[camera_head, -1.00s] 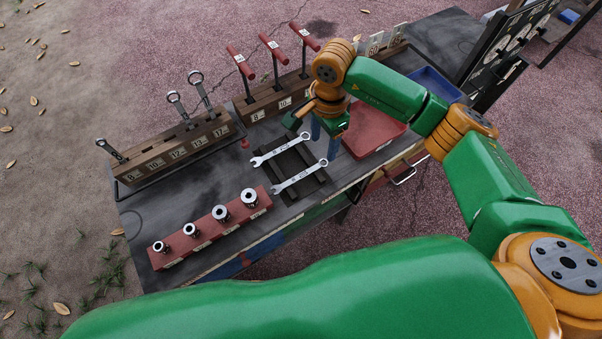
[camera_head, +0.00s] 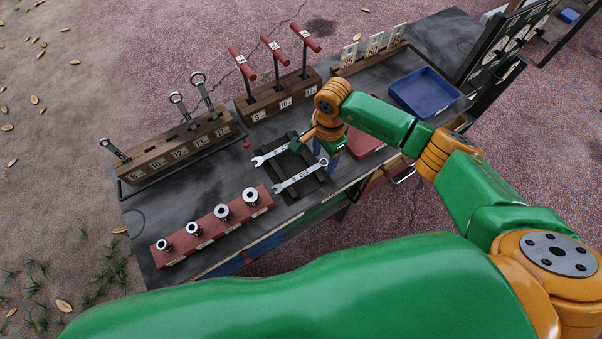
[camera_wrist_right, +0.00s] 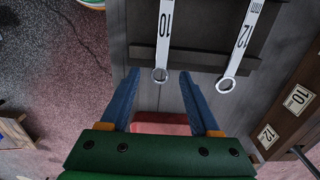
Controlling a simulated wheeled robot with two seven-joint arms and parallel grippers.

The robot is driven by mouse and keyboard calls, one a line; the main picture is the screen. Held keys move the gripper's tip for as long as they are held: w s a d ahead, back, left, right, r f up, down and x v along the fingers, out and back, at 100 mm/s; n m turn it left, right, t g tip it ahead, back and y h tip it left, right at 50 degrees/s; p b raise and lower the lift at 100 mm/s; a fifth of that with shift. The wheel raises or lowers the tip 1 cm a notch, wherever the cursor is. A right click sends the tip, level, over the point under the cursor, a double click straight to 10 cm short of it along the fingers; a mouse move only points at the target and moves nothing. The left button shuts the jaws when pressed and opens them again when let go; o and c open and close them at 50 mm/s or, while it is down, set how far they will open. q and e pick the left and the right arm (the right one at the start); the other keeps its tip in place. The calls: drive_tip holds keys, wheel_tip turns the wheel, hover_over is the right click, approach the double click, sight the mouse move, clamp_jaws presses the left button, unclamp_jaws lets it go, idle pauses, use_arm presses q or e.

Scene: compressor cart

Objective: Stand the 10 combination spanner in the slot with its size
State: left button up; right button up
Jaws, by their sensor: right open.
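The 10 combination spanner (camera_head: 299,179) lies on a dark slatted holder (camera_head: 316,188), nearest the bench's front edge. In the right wrist view the spanner (camera_wrist_right: 165,35) shows its "10" mark, its ring end lying between my finger tips in the picture. My right gripper (camera_wrist_right: 160,76) is open, empty, and at that ring end; it also shows in the head view (camera_head: 318,167). The 12 spanner (camera_wrist_right: 238,45) lies beside it. The wooden spanner rack (camera_head: 175,151) has size labels on its front; the 10 and 12 places look empty. My left gripper is out of view.
Spanners stand in the rack's 8, 13 and 17 places. A T-handle rack (camera_head: 280,97) stands behind the holder, and a red socket rail (camera_head: 213,229) lies in front. A red tray (camera_head: 367,143) and a blue tray (camera_head: 424,92) are to the right.

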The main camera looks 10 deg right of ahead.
drive_tip(key=shift+f, duration=0.15)
clamp_jaws()
idle(0.4)
